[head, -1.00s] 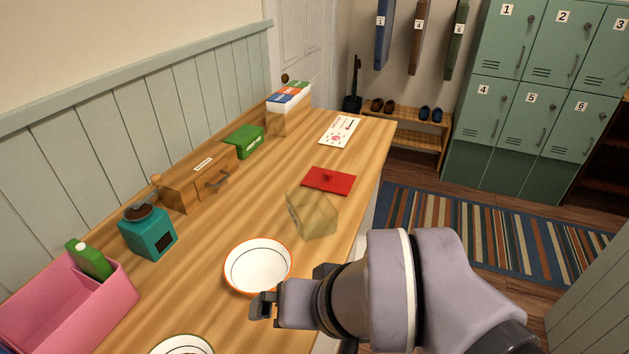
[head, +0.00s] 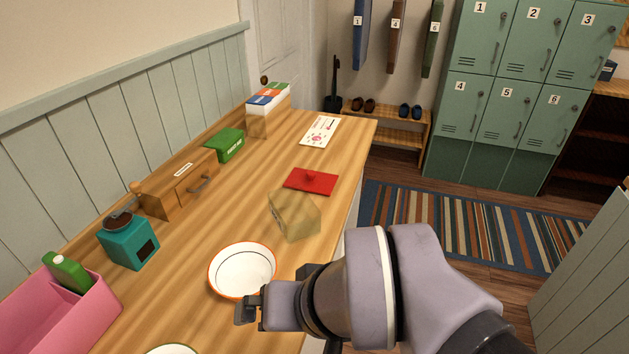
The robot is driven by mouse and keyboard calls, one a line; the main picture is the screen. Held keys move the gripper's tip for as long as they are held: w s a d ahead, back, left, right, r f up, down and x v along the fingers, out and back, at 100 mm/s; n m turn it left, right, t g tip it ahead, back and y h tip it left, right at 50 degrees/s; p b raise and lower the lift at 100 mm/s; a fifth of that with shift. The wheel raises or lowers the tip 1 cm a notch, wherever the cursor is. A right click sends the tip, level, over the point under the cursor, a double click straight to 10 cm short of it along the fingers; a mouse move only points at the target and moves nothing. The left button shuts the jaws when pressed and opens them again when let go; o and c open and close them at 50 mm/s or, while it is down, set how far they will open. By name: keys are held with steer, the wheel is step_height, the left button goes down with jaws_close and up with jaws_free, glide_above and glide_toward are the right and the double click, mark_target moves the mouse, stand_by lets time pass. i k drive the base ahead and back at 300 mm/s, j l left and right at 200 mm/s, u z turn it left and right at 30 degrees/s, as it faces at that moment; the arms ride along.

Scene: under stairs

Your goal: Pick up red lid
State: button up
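My gripper (head: 247,306) is low in the view, at the near side of the white bowl, well short of the lid. I see the gripper from the side and partly from behind, so the gap between its fingers is not clear. No object shows in it.
A white bowl with an orange rim (head: 243,270) is beside my gripper. A teal grinder (head: 128,241), wooden drawer box (head: 180,184), green box (head: 224,145) and pink bin (head: 95,318) line the wall side. A printed card (head: 320,131) lies beyond the lid.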

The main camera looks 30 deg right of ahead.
mark_target(312, 181)
steer(key=i+l+u, duration=0.2)
steer(key=i+l, duration=0.15)
steer(key=l, duration=0.3)
steer(key=i+l+u, duration=0.1)
steer(key=l, duration=0.25)
steer(key=i+l+u, duration=0.1)
steer(key=i+l, duration=0.15)
steer(key=l, duration=0.1)
